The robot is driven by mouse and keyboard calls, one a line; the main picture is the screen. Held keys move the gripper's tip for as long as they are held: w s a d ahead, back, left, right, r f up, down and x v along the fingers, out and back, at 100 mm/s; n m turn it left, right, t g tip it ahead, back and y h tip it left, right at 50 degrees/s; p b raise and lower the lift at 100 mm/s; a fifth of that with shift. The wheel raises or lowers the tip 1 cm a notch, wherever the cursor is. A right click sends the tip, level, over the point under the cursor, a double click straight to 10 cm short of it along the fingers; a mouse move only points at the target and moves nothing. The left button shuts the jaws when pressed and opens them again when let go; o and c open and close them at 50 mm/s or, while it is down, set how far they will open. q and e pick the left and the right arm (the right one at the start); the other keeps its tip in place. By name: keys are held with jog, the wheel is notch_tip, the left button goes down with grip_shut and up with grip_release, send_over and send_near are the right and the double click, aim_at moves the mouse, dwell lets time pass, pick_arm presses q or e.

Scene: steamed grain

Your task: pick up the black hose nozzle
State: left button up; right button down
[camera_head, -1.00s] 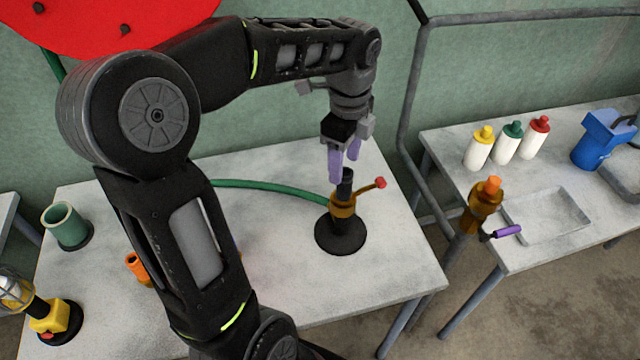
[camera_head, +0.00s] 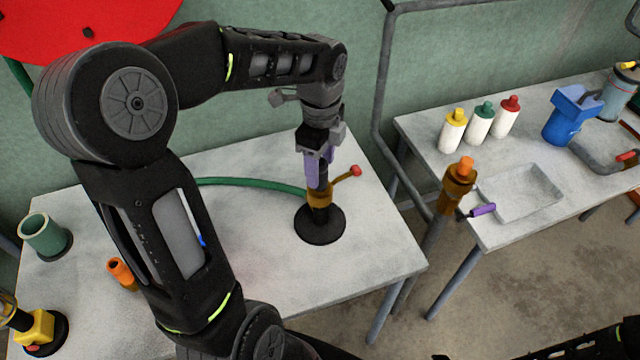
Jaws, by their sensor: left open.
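The black hose nozzle (camera_head: 323,183) stands upright in a brass fitting (camera_head: 319,198) with a red-tipped side lever (camera_head: 356,171). The fitting rises from a round black base (camera_head: 320,225) on the left table, and a green hose (camera_head: 250,183) runs to it from the left. My left gripper (camera_head: 318,178) points down over the nozzle, its purple fingers open at either side of the nozzle's upper part. The fingers hide part of the nozzle, and I cannot tell whether they touch it. My right gripper is not in view.
The right table holds bottles (camera_head: 479,124), a blue container (camera_head: 571,118) and a shallow tray (camera_head: 520,192).

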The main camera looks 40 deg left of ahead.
aim_at(323, 188)
pick_arm(q)
jog(key=shift+f+p, duration=0.3)
jog(key=shift+f, duration=1.7)
jog(key=shift+c, duration=0.2)
grip_shut()
